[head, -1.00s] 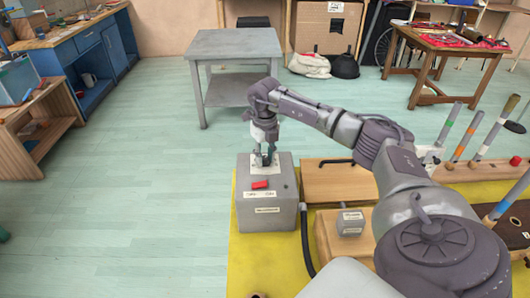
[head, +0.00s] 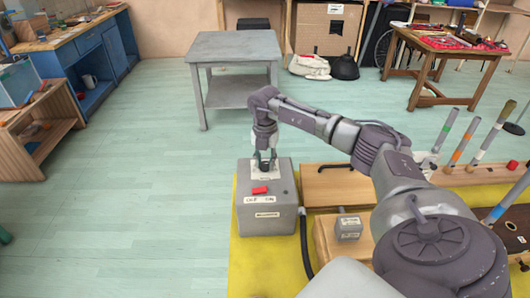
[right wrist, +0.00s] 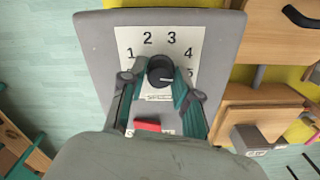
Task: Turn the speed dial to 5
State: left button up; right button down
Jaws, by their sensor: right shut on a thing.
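The speed dial is a black round knob (right wrist: 160,70) on a white plate (right wrist: 128,34) with numbers around it; 1, 2, 3 and 4 read clearly, and the lower ones are partly covered by the fingers. A light mark shows on the knob, but I cannot tell which number it points to. The plate is on top of a grey box (head: 266,222). My right gripper (head: 264,167) reaches down onto the dial, its two green-padded fingers (right wrist: 160,74) shut on the knob from either side. My left gripper is not in view.
A red switch (head: 260,190) sits on the box just in front of the dial, and shows below the fingers in the right wrist view (right wrist: 148,124). Wooden boxes (head: 335,184) and a black cable (head: 304,240) are to the right. The floor on the left is clear.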

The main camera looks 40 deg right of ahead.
aim_at(265, 163)
jog(key=shift+r+m, duration=0.1)
jog(key=shift+m, duration=0.3)
jog(key=c, duration=0.8)
grip_release()
notch_tip(265, 163, up, 12)
jog(key=shift+f, duration=0.1)
dwell(0.4)
